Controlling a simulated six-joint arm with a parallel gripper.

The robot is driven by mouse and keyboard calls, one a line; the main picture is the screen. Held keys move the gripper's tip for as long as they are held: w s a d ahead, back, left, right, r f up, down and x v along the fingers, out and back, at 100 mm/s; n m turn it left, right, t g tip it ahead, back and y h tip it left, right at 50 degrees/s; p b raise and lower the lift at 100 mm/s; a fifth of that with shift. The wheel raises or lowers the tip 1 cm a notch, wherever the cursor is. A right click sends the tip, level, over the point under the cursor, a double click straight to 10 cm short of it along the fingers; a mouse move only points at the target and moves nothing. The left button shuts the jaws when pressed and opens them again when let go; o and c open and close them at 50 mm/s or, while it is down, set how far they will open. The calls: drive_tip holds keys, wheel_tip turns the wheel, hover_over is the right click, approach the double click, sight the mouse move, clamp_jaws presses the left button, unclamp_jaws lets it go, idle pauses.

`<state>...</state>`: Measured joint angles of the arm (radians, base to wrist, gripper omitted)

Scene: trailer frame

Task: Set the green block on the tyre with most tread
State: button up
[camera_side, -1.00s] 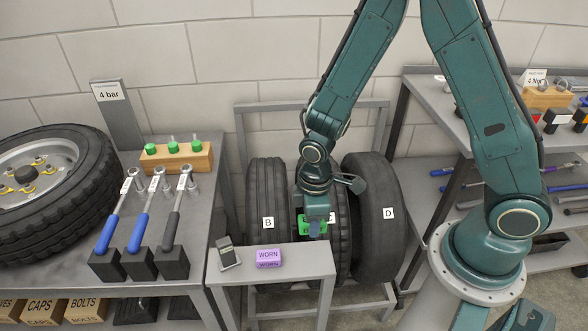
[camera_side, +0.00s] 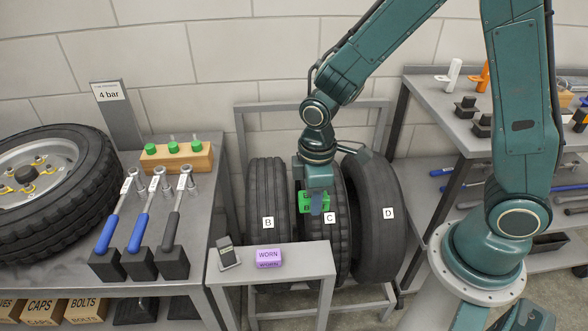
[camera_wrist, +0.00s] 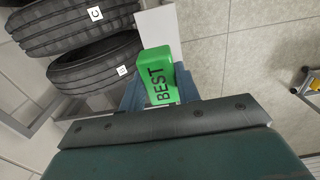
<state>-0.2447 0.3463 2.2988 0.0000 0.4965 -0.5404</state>
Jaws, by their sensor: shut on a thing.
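The green block (camera_wrist: 160,75), marked BEST, is held between the jaws of my gripper (camera_wrist: 158,95). In the side view the green block (camera_side: 305,203) hangs in my gripper (camera_side: 316,203) in front of the tread of tyre C (camera_side: 341,225); whether they touch I cannot tell. Tyre C shows a blocky tread edge. Tyre B (camera_side: 266,190), left of it, shows grooves running around it. Tyre D (camera_side: 382,185), on the right, looks smooth. My gripper hides part of tyre C. The wrist view shows two tyres (camera_wrist: 75,25) at upper left.
A small grey table (camera_side: 298,262) in front of the tyres holds a purple WORN block (camera_side: 268,258) and a small gauge (camera_side: 228,252). The rack's grey frame (camera_side: 300,106) stands behind the tyres. A left bench holds tools and a wheel (camera_side: 55,195).

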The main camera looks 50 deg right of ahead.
drive_tip(key=shift+w, duration=0.1)
idle(0.3)
drive_tip(key=w+d, duration=0.6)
drive_tip(key=d, duration=0.4)
drive_tip(key=w+d, duration=0.5)
drive_tip(key=d, duration=0.5)
drive_tip(key=w+d, duration=0.6)
drive_tip(key=d, duration=0.4)
drive_tip(key=shift+a+f, duration=0.15)
drive_tip(key=shift+f, duration=4.75)
drive_tip(key=shift+a+f, duration=0.15)
drive_tip(key=shift+f, duration=4.7)
drive_tip(key=shift+f, duration=0.15)
drive_tip(key=o, duration=1)
